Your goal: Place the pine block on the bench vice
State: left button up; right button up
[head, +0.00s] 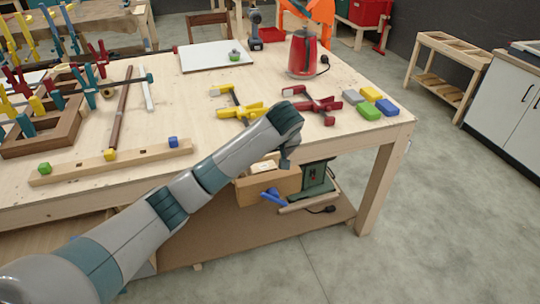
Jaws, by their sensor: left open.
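A small pale wooden block (263,167), which may be the pine block, shows at the top of a brown wooden box (268,188) below the front edge of the workbench. My left arm reaches in from the lower left, and its gripper (287,161) hangs down close to the block and box. Its fingers are small and dark here; they are open, and I cannot tell whether they touch anything. A dark green machine (316,180) stands right of the box, partly hidden by the bench; I cannot tell whether it is the bench vice. My right gripper is not in view.
The workbench (185,110) carries a red kettle (302,54), red clamps (312,104), yellow clamps (240,110), coloured blocks (370,110) and a long wooden bar (115,163). A blue-handled tool (273,197) is by the box. Floor at right is clear.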

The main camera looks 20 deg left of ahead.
pick_arm(q)
jog(key=shift+v, duration=1.25)
jog(key=s+d+f+m+g+h, duration=0.1)
jog(key=s+d+f+m+h, duration=0.15)
jog(key=s+f, duration=0.65)
jog(key=s+d+f+m+h, duration=0.1)
jog(key=s+d+f+m, duration=0.15)
jog(key=s+f, duration=0.6)
jog(key=s+a+f+m, duration=0.1)
jog(key=s+a+f, duration=0.1)
jog(key=s, duration=0.6)
jog(key=s+a+f+m, duration=0.1)
jog(key=s+a+f, duration=0.15)
jog(key=s, duration=0.65)
jog(key=s+a+f+m, duration=0.1)
jog(key=s+a+f, duration=0.15)
jog(key=s, duration=0.55)
jog(key=s+a+f+m+g, duration=0.1)
jog(key=s+f, duration=0.3)
jog(key=f, duration=1.1)
jog(key=s+a+f+g, duration=0.1)
jog(key=s+f, duration=0.2)
jog(key=f, duration=1.1)
jog(key=s+a+f+g, duration=0.1)
jog(key=s+a+f, duration=0.1)
jog(key=s+f, duration=1.2)
jog(key=s, duration=0.2)
jog(key=shift+s+a, duration=0.3)
